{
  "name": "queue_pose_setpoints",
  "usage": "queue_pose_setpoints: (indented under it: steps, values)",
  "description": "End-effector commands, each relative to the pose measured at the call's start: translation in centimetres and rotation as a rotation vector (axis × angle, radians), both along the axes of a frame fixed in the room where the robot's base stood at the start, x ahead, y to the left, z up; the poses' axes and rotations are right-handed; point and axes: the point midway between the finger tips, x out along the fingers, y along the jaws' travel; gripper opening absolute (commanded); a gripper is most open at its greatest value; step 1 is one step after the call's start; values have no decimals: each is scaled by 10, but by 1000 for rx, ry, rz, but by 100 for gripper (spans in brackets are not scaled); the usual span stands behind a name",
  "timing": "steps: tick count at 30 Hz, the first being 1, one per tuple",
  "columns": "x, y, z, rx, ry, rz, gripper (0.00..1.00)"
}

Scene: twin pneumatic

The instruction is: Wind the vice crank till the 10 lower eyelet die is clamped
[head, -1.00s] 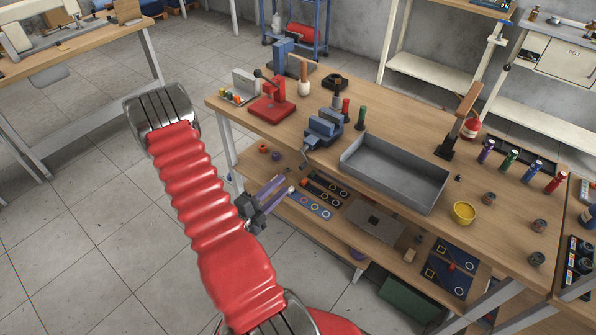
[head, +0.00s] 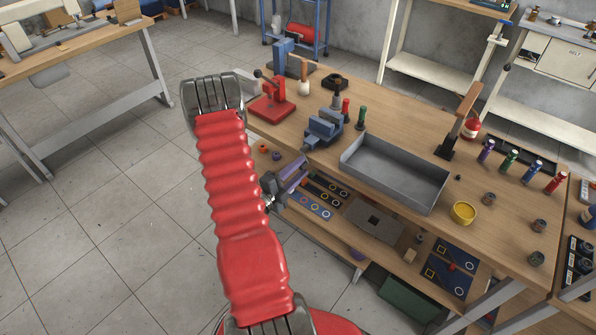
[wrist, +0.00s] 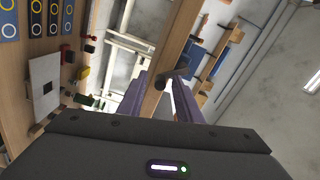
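The blue vice (head: 323,130) stands near the front edge of the wooden bench. A dark upright piece (head: 337,100) shows at its jaws; I cannot tell whether it is the eyelet die or whether it is clamped. My gripper (head: 303,168) has purple fingers and is just below and in front of the vice, at the bench edge. The vice crank is largely hidden by the fingers in the head view. In the wrist view the fingers (wrist: 160,95) are apart, with a dark rod and knob (wrist: 180,68) in front of the gap; I see no clear contact.
A grey tray (head: 395,178) is right of the vice. A red press (head: 271,102) is to its left, and red and green bottles (head: 361,118) are behind it. A lower shelf (head: 350,245) holds dark panels and a grey plate. The floor at left is clear.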

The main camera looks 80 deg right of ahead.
Motion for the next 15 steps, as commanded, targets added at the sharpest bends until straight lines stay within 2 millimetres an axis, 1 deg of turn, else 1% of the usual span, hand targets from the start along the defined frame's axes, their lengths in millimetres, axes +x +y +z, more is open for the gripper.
queue_pose_setpoints:
  steps: [8,15]
  values:
    - [0,-1,0,0,1,0,31]
    - [0,0,0,0,1,0,14]
